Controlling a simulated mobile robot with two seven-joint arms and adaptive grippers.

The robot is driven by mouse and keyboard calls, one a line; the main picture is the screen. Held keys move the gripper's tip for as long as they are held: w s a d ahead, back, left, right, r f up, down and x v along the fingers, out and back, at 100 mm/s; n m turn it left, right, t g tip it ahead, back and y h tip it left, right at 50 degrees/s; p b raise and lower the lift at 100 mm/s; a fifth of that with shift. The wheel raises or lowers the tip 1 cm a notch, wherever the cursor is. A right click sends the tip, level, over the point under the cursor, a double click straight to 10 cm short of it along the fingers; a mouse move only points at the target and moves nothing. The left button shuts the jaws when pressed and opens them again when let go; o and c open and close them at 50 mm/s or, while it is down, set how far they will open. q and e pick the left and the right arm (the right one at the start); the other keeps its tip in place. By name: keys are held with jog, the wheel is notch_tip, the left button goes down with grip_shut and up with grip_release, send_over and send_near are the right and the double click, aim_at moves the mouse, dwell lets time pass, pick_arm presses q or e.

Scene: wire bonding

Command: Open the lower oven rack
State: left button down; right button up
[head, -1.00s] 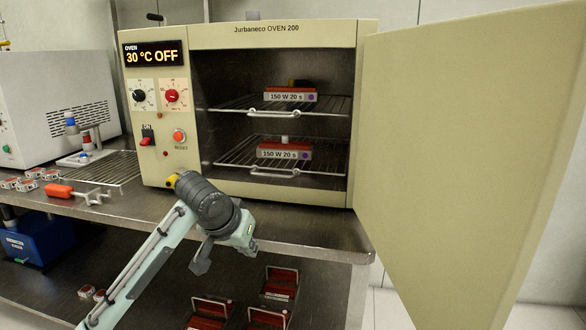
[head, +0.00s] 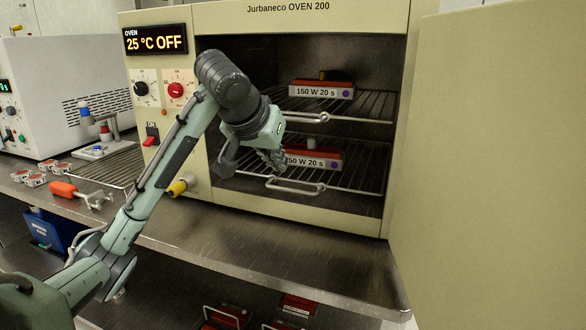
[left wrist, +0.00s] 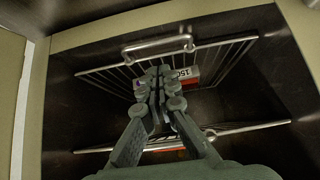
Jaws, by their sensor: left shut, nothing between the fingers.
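The oven (head: 300,18) stands with its front open. Its lower wire rack (head: 350,178) sits inside, with a wire handle loop (head: 296,186) at its front edge. A red carrier with a white label (head: 326,163) lies on that rack, partly hidden by my gripper. My left gripper (head: 278,162) is shut and empty at the oven opening, in front of the lower rack and a little above its handle in the picture. In the left wrist view my closed fingers (left wrist: 156,76) overlap a wire rack and its handle bar (left wrist: 158,46); contact cannot be told. My right gripper is not in view.
The upper rack (head: 365,104) carries another labelled red carrier (head: 321,90). The open oven door (head: 500,170) fills the right side. An orange-handled tool (head: 64,189) lies on the steel bench at left.

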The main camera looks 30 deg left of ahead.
aim_at(288, 180)
pick_arm(q)
jog(key=x, duration=0.8)
jog(key=shift+s+f, duration=0.1)
jog(key=shift+s, duration=0.05)
jog(key=shift+w+f, duration=0.4)
jog(key=shift+a+f, duration=0.1)
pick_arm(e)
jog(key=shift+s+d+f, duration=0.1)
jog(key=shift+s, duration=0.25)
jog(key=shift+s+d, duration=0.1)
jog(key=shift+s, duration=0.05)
